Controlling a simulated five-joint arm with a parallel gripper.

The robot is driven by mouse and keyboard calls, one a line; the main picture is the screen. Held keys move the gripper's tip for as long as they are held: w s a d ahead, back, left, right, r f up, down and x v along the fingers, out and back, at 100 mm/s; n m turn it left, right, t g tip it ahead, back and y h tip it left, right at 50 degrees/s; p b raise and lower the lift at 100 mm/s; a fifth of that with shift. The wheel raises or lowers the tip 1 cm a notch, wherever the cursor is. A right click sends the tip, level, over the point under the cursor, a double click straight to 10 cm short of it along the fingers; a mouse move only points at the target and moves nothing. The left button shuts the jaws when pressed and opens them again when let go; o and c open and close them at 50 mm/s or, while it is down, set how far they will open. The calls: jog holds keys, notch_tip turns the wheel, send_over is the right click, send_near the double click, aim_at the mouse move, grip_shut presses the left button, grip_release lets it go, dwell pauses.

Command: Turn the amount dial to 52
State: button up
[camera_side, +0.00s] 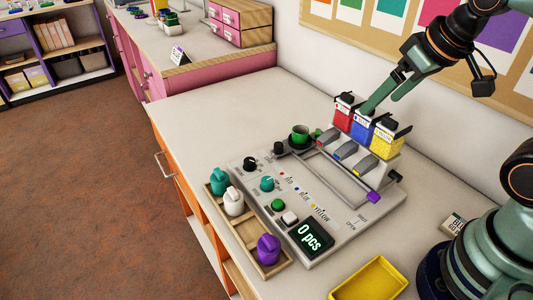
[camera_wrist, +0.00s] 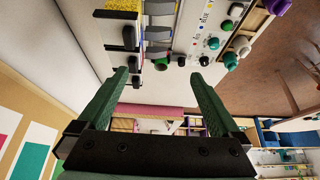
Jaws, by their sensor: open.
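The grey control panel (camera_side: 338,233) lies on the counter, with a display (camera_side: 311,237) reading "0 pcs". It carries a black knob (camera_side: 250,163) and a teal knob (camera_side: 267,184); I cannot read which is the amount dial. Both knobs also show in the wrist view, black (camera_wrist: 204,60) and teal (camera_wrist: 213,44). My gripper (camera_side: 382,104) is open and empty, at the red and blue bead containers behind the panel, away from both knobs. In the wrist view my gripper's fingers (camera_wrist: 160,76) are spread wide with nothing between them.
Red (camera_side: 341,114), blue (camera_side: 362,128) and yellow (camera_side: 386,143) bead containers stand at the panel's back. A wooden tray (camera_side: 241,236) with teal, white and purple knobs lies along the left. A yellow tray (camera_side: 370,281) is in front.

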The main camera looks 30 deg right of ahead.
dwell(0.3)
jog(key=c, duration=0.5)
jog(key=shift+w+a+r, duration=0.1)
jog(key=shift+w+r, duration=0.05)
jog(key=shift+w, duration=0.1)
jog(key=m+g, duration=0.6)
jog(key=m, duration=0.4)
send_over(249, 160)
notch_tip(249, 160, down, 10)
jog(key=f, duration=0.1)
jog(key=shift+m, duration=0.3)
notch_tip(249, 160, down, 11)
jog(key=shift+f, duration=0.15)
jog(key=shift+c, duration=0.5)
grip_shut()
